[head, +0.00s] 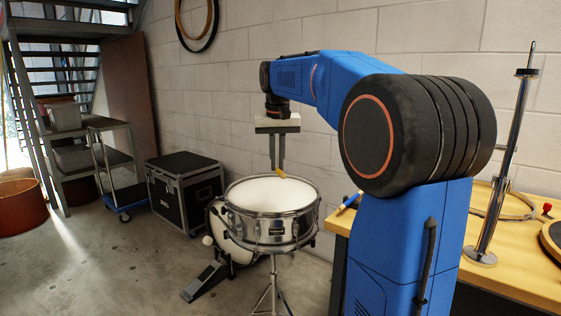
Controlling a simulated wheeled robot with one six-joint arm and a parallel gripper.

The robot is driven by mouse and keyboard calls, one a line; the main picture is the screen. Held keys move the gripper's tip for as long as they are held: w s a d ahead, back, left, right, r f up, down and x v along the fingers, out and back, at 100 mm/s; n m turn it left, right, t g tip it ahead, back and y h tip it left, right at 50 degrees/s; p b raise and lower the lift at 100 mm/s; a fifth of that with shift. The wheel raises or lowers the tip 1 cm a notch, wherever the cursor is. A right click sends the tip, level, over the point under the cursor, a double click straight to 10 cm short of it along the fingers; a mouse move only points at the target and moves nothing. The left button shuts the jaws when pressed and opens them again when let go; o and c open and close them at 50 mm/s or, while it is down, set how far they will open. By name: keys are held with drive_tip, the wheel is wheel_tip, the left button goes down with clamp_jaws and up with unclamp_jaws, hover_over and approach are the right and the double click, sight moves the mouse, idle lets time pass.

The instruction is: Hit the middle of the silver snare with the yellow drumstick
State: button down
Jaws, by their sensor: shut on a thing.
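The silver snare (292,229) stands on a tripod stand in the middle of the head view, its pale drumhead (262,197) facing up. My gripper (277,167) points down over the far part of the snare, with its fingers close together. It is shut on the yellow drumstick (281,174), of which only a short yellow piece shows at the fingertips. The rest of the stick is hidden or too small to make out. I cannot tell whether the stick touches the drumhead.
A bass drum with a pedal (207,280) sits on the floor behind and left of the snare. A black case (185,190) stands further left. A wooden bench (520,262) at the right holds a chrome post (497,185) and a blue-ended stick (348,201).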

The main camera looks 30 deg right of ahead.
drive_tip(key=shift+s+a, duration=0.2)
drive_tip(key=shift+s, duration=0.2)
drive_tip(key=shift+f, duration=0.4)
wheel_tip(320, 180, down, 6)
drive_tip(key=shift+d, duration=0.15)
drive_tip(key=shift+r, duration=1.1)
wheel_tip(320, 180, up, 3)
drive_tip(key=shift+s+f+t+h, duration=0.1)
drive_tip(key=shift+f+t+h, duration=0.15)
drive_tip(key=shift+t, duration=0.55)
drive_tip(key=shift+r+t+h, duration=0.25)
drive_tip(key=shift+r+t, duration=0.25)
drive_tip(key=shift+r, duration=0.25)
